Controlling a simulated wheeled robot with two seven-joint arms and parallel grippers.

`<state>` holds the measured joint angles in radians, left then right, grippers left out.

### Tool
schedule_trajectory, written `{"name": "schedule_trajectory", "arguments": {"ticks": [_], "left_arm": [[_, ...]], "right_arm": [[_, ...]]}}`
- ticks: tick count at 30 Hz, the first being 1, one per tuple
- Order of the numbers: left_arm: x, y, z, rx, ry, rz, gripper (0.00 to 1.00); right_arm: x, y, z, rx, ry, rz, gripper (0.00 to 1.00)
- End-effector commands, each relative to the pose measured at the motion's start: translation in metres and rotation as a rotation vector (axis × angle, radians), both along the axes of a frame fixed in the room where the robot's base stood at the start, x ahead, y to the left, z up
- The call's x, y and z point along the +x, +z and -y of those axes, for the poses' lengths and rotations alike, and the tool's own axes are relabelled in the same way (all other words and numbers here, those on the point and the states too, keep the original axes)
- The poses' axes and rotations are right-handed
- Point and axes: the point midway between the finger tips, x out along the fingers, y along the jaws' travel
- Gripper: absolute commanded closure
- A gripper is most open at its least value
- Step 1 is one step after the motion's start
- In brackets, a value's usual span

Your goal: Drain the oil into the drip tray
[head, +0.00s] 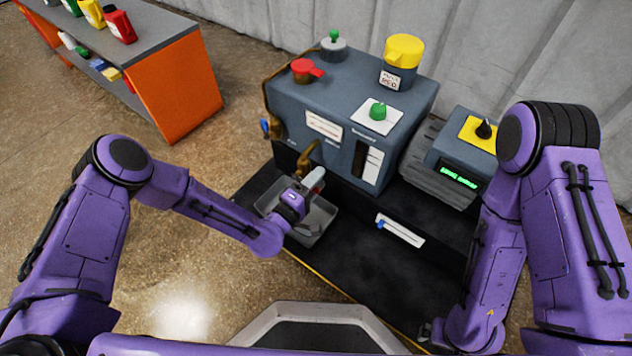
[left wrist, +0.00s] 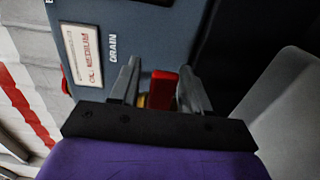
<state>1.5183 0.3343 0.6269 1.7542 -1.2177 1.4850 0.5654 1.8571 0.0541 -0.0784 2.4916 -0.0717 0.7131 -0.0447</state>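The grey-blue pump box (head: 345,105) stands on a black base. A brass drain pipe (head: 308,153) sticks out low on its front. The grey drip tray (head: 318,226) sits on the base below the pipe. My left gripper (head: 314,181) is over the tray, beside the pipe. In the left wrist view its two fingers (left wrist: 158,88) are apart, with a red drain handle (left wrist: 163,90) between them and gaps at its sides. Brass shows beside the handle, and the word DRAIN is on the box. My right arm reaches down to the bottom; its gripper is not clearly visible.
On the box are a red-handled valve (head: 306,70), a yellow cap (head: 403,50) and a green knob (head: 377,110). A control unit (head: 457,165) with a green display stands at right. An orange-sided bench (head: 180,90) with bottles is at the back left. The floor at left is clear.

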Motion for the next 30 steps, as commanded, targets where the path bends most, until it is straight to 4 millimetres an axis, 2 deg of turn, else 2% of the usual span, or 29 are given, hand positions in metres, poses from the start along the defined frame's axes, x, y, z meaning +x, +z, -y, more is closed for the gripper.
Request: {"name": "schedule_trajectory", "arguments": {"ticks": [1,3,4,17,30], "left_arm": [[0.0,0.0,0.0,0.0,0.0,0.0,0.71],[0.0,0.0,0.0,0.0,0.0,0.0,0.93],[0.0,0.0,0.0,0.0,0.0,0.0,1.0],[0.0,0.003,-0.001,-0.057,0.002,-0.041,1.0],[0.002,0.019,-0.005,-0.318,0.003,-0.215,1.0]], "right_arm": [[0.0,0.0,0.0,0.0,0.0,0.0,0.0],[0.0,0.0,0.0,0.0,-0.001,0.0,0.0],[0.0,0.0,0.0,0.0,-0.001,0.0,0.0],[0.0,0.0,0.0,-0.001,-0.002,0.004,0.0],[0.002,0.001,0.0,-0.006,-0.014,0.019,0.0]]}}
